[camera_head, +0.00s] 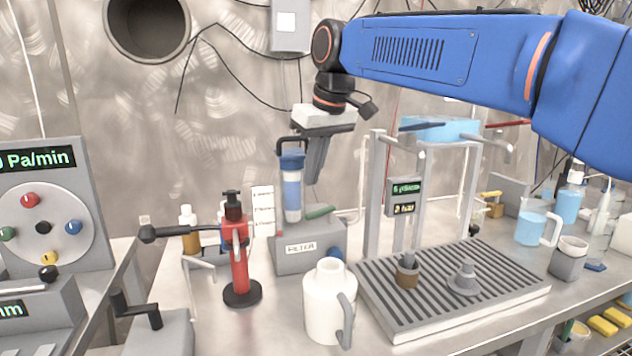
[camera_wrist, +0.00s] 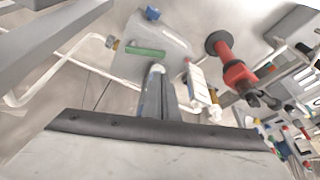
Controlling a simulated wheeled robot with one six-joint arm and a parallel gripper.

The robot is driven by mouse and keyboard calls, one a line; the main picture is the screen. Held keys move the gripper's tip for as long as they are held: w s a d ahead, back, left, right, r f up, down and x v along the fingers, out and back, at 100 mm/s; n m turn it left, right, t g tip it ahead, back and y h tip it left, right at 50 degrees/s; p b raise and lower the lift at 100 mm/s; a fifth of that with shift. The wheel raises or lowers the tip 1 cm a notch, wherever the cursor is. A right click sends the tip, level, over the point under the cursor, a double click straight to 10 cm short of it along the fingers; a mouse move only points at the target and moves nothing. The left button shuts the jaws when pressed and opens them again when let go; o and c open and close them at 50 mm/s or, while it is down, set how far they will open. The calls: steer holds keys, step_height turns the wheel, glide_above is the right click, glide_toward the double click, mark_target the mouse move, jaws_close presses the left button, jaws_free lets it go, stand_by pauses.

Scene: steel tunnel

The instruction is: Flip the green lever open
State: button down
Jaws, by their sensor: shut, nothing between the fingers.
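The green lever (camera_head: 320,211) lies nearly level on top of the grey box labelled FILTER (camera_head: 285,262), just right of the clear cylinder with a blue cap (camera_head: 292,190). In the wrist view the green lever (camera_wrist: 146,52) lies across the grey box, just beyond my fingertips. My gripper (camera_head: 314,181) points down above the lever, right of the cylinder. Its fingers are closed together and empty, and they appear apart from the lever. In the wrist view my gripper (camera_wrist: 157,70) hides part of the box and possibly the cylinder.
A red pump-like device (camera_head: 236,255) stands left of the box. A white jug (camera_head: 325,305) stands in front. A grey frame with a display (camera_head: 405,195) and a slatted tray (camera_head: 450,292) are to the right. A blue knob (camera_head: 335,254) is on the box.

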mark_target(307, 214)
steer(key=x, duration=0.8)
steer(key=shift+a+f, duration=0.1)
steer(key=shift+f, duration=0.2)
steer(key=shift+s+n, duration=0.1)
steer(key=shift+n, duration=0.2)
steer(key=shift+s+d+n+g+y, duration=0.4)
steer(key=shift+s+d+n, duration=0.3)
steer(key=shift+n, duration=0.5)
steer(key=shift+s+d, duration=0.35)
steer(key=shift+d, duration=0.35)
steer(key=shift+s+d, duration=0.3)
steer(key=shift+d, duration=0.45)
steer(key=shift+s+d, duration=0.35)
steer(key=shift+d, duration=0.45)
